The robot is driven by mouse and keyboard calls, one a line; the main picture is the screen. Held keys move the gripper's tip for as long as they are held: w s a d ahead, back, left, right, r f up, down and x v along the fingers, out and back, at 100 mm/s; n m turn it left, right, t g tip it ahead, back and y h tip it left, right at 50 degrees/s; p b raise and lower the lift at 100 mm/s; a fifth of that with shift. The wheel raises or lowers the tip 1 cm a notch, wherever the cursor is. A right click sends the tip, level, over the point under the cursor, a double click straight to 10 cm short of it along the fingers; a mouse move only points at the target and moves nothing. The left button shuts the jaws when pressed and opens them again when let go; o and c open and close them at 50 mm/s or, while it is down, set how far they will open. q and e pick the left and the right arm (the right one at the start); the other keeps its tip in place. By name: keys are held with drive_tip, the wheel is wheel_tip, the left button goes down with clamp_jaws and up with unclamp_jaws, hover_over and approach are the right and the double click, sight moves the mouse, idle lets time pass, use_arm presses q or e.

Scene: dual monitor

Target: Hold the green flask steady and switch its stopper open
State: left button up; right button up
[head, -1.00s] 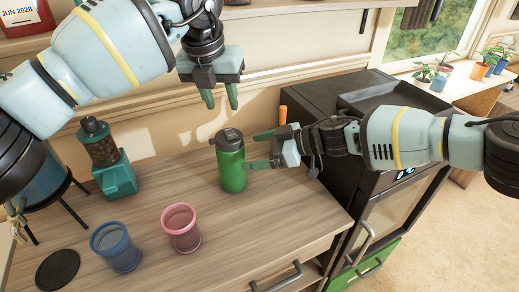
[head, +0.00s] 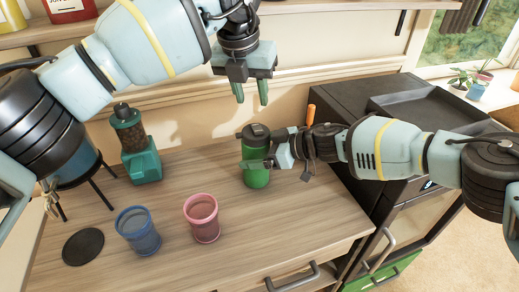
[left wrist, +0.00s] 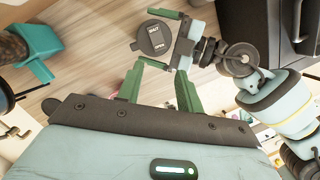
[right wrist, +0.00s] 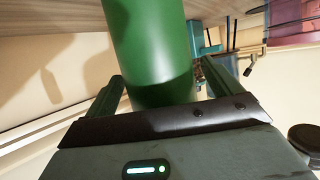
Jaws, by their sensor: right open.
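The green flask (head: 256,176) stands upright on the wooden counter. Its dark stopper (head: 255,131) is on top; in the left wrist view the round stopper (left wrist: 153,39) shows lettering, with "OPEN" readable. My right gripper (head: 262,148) is at the flask's upper body, coming from the right. In the right wrist view the flask (right wrist: 155,50) stands between its two open fingers; whether they touch it is unclear. My left gripper (head: 251,95) is open and empty, pointing down above and slightly behind the flask, apart from the stopper.
A pink cup (head: 202,218) and a blue cup (head: 138,232) stand front left of the flask. A teal grinder-like device (head: 137,145) and a black disc (head: 83,246) are farther left. A black cabinet (head: 345,105) is close on the right. The counter before the flask is clear.

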use_arm(q)
drive_tip(key=shift+c, duration=0.5)
use_arm(e)
drive_tip(key=c, duration=1.6)
use_arm(q)
drive_tip(key=shift+s+d+f+n, duration=0.1)
drive_tip(key=shift+f+n, duration=0.15)
drive_tip(key=shift+n, duration=0.05)
drive_tip(key=c, duration=0.5)
drive_tip(key=shift+s+d+f+n+g+h, duration=0.15)
drive_tip(key=shift+f+n+g+h, duration=0.2)
drive_tip(key=shift+h, duration=0.25)
clamp_jaws()
drive_tip(key=a+f+n+h, duration=0.1)
drive_tip(key=a+n+h, duration=0.4)
drive_tip(key=n, duration=0.7)
drive_tip(key=w+a+f+n+t+h, duration=0.1)
drive_tip(key=a+n+h, duration=0.5)
drive_tip(key=n, duration=0.6)
drive_tip(key=shift+h, duration=0.5)
